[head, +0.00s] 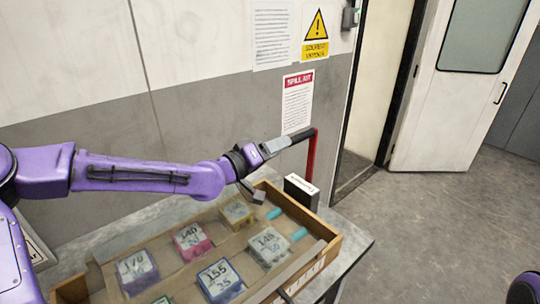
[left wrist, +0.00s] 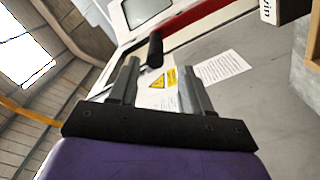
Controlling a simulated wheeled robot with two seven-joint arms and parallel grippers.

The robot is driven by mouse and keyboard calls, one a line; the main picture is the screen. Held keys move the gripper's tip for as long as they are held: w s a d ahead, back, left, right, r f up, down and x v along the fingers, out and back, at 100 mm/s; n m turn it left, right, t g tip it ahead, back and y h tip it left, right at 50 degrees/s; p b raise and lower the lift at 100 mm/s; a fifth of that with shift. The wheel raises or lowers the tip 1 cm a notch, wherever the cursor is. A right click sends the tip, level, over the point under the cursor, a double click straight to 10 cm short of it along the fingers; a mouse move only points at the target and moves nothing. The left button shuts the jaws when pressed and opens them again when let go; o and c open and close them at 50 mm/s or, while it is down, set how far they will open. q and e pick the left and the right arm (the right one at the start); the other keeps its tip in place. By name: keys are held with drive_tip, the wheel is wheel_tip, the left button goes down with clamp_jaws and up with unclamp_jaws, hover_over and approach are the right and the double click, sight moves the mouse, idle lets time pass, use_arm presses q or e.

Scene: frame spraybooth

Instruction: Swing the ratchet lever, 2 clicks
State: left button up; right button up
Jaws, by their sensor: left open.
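The ratchet lever (head: 312,158) is a red bar standing up from a white-and-black housing (head: 302,190) at the table's far corner. Its black handle (head: 303,134) points left from the bar's top, toward my left gripper (head: 276,147). In the left wrist view the handle (left wrist: 155,48) appears between the two fingertips of the left gripper (left wrist: 160,68), and the red bar (left wrist: 205,24) runs off to the right. The jaws are open, with space on both sides of the handle; I cannot tell whether its end reaches between them. My right gripper is not in view.
A wooden tray (head: 329,247) holding several numbered blocks sits on the grey table (head: 353,236) below my left arm. A wall with posted sheets (head: 297,104) stands behind the lever. Open floor (head: 440,215) and a white door (head: 445,110) lie to the right.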

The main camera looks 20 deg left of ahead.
use_arm(q)
drive_tip(key=v, duration=0.3)
drive_tip(key=shift+d, duration=0.1)
drive_tip(key=shift+f, duration=0.1)
idle(1.5)
